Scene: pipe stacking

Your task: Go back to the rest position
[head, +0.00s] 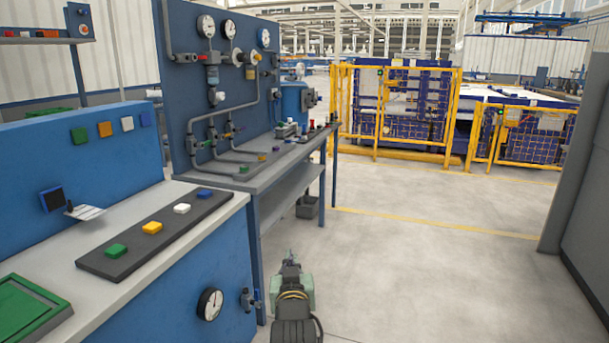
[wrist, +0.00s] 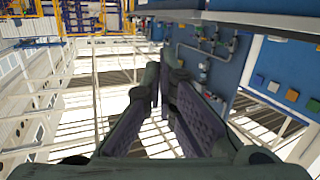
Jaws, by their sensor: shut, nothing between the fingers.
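My gripper (wrist: 165,78) shows large in the wrist view, with its two dark fingers converging and nothing held between them. In the head view my arm stands at the bottom middle, over the floor to the right of the blue workbench. The gripper's fingertips are too small to make out there. The wrist view is upside down, with the roof beams below and the benches above. The gripper touches nothing that I can see.
The near workbench (head: 215,258) carries a dark strip (head: 150,238) with green, yellow, white and blue blocks. A green tray (head: 28,308) lies at its left. Behind stands a pipe-and-gauge panel (head: 178,95). Yellow fencing (head: 455,110) is far back. The floor (head: 430,260) at right is clear.

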